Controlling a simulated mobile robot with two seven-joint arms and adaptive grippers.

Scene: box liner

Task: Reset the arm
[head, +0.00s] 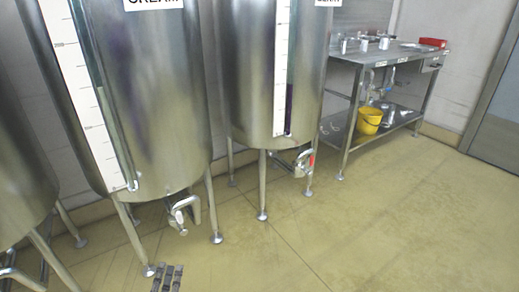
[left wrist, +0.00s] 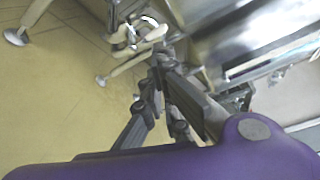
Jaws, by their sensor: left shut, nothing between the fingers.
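My left gripper (head: 166,277) shows as small dark fingers at the bottom edge of the head view, over the tan floor and in front of the middle tank's legs. Its fingers are together with nothing between them. In the left wrist view the dark finger linkages of the gripper (left wrist: 158,72) reach up past my purple wrist housing, with a steel tank and valve behind. The rest of my left arm is out of the head view. My right gripper is in neither view.
Steel tanks on legs stand at left (head: 18,180), middle (head: 150,120) and centre right (head: 255,80). Outlet valves (head: 184,212) (head: 300,163) hang low beneath two. A steel bench (head: 395,55) holds a yellow bucket (head: 369,120) on its lower shelf. The right floor (head: 400,220) is clear.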

